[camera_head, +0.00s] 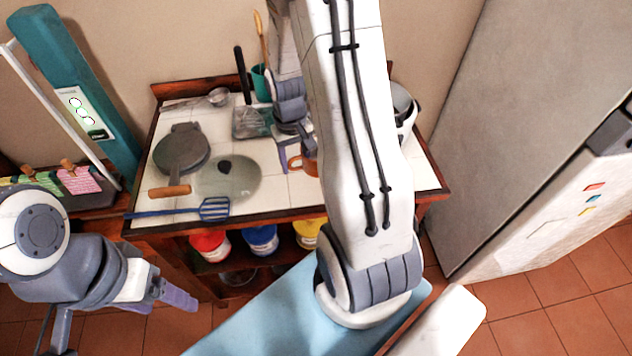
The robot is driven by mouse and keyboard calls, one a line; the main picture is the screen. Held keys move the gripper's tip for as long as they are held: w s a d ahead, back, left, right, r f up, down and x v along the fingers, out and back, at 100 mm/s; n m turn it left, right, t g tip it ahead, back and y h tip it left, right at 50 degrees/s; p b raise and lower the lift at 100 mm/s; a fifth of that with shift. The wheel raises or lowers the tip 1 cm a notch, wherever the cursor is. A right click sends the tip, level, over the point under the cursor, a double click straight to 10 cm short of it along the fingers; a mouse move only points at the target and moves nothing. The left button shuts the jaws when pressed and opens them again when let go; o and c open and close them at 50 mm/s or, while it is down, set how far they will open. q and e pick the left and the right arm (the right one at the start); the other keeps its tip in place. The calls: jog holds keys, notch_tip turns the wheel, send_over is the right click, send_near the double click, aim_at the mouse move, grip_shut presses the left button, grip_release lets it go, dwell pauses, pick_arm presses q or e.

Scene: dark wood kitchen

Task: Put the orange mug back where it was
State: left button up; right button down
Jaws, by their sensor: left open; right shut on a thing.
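The orange mug (310,164) is at the tiled table top (283,199), right of the glass lid, with its handle towards the left. My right arm hides much of it. My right gripper (296,150) is shut on the mug from above and behind. I cannot tell whether the mug's base touches the tiles. My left gripper (178,294) is open and empty, low in front of the table's left side.
The table holds a glass lid (228,180), a dark round pan (181,150), a blue slotted spatula (213,209), a clear container (250,123) and a green utensil cup (261,84). A white pot (405,113) stands right. Coloured tubs (262,239) sit below; a fridge (545,100) is right.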

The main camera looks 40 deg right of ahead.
jog(key=s+d+r+m, duration=0.3)
jog(key=s+d+r, duration=0.25)
jog(key=d, duration=0.35)
jog(key=w+a+f, duration=0.2)
jog(key=a, duration=0.1)
jog(key=w+a+f+p, duration=0.1)
jog(key=w+a+f, duration=0.1)
jog(key=a+f, duration=0.1)
jog(key=w+a+f, duration=0.2)
jog(key=w+a, duration=0.1)
jog(key=shift+f+p, duration=0.25)
jog(key=shift+p, duration=0.05)
notch_tip(320, 180, down, 4)
jog(key=shift+r+p, duration=0.15)
jog(key=shift+p, duration=0.3)
jog(key=shift+f, duration=0.25)
jog(key=shift+f, duration=0.2)
jog(key=shift+c, duration=1.2)
grip_release()
